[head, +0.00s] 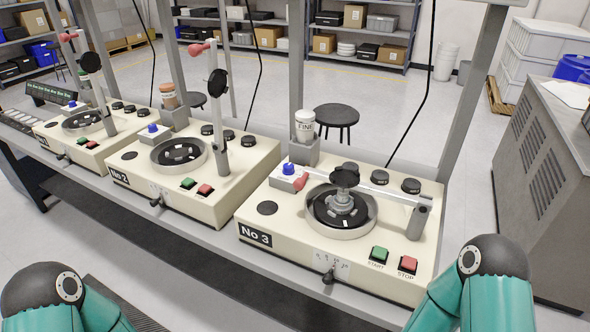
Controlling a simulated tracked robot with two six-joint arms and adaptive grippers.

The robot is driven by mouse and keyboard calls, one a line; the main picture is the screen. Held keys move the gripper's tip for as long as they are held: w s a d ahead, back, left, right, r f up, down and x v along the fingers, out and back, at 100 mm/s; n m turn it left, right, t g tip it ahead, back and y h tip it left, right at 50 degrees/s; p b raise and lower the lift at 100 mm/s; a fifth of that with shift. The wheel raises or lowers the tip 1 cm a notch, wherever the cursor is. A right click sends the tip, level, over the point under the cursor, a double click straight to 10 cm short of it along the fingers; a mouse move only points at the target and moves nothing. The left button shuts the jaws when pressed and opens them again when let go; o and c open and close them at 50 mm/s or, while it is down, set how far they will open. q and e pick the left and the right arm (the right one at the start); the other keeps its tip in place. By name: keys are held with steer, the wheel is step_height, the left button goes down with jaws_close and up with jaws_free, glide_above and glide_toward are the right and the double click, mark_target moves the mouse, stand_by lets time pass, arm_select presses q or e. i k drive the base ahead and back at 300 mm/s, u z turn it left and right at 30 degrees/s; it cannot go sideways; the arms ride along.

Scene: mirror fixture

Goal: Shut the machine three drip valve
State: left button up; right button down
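Machine No 3 (285,235) is the nearest cream machine on the bench, marked "No 3" on its front. A blue knob (288,169) stands at its back left, beside a white container marked "FINE" (304,126) in a grey holder. A small dark tap-like fitting (329,277) sticks out of its front face. I cannot tell from this view which fitting is the drip valve, or whether it is open or shut. Its swing arm (375,186) lies lowered across the round bowl (318,225), with a red handle (300,182). Neither of my grippers shows; only teal arm links are visible at the bottom.
Machines No 2 (130,185) and No 1 (50,135) stand to the left with their arms raised. Green START (378,254) and red STOP (408,264) buttons sit at No 3's front right. Grey posts rise behind the machines. A grey cabinet (545,170) stands right.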

mark_target(289, 168)
steer(key=u, duration=1.75)
steer(key=i, duration=0.1)
steer(key=z, duration=3.3)
steer(key=k, duration=0.95)
steer(key=u, duration=1.5)
steer(key=i, duration=1)
steer(key=u, duration=0.05)
